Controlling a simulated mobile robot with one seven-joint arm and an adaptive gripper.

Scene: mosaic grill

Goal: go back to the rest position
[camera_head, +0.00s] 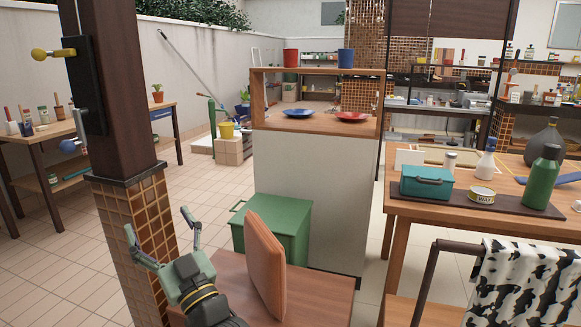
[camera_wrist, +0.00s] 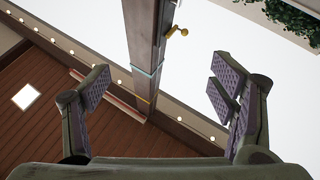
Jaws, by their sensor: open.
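My gripper (camera_head: 168,232) is in the lower left of the head view, raised in front of the tiled base of a dark post. Its fingers point up and are spread apart, with nothing between them. In the wrist view my gripper (camera_wrist: 160,105) shows its two ridged fingers wide apart at left and right.
The dark post (camera_head: 108,80) with its tiled base stands close behind my gripper. An orange cushion (camera_head: 266,265) stands on a wooden surface (camera_head: 325,295) to the right. A green bin (camera_head: 275,225) is beyond. Open tiled floor (camera_head: 50,240) lies at the left.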

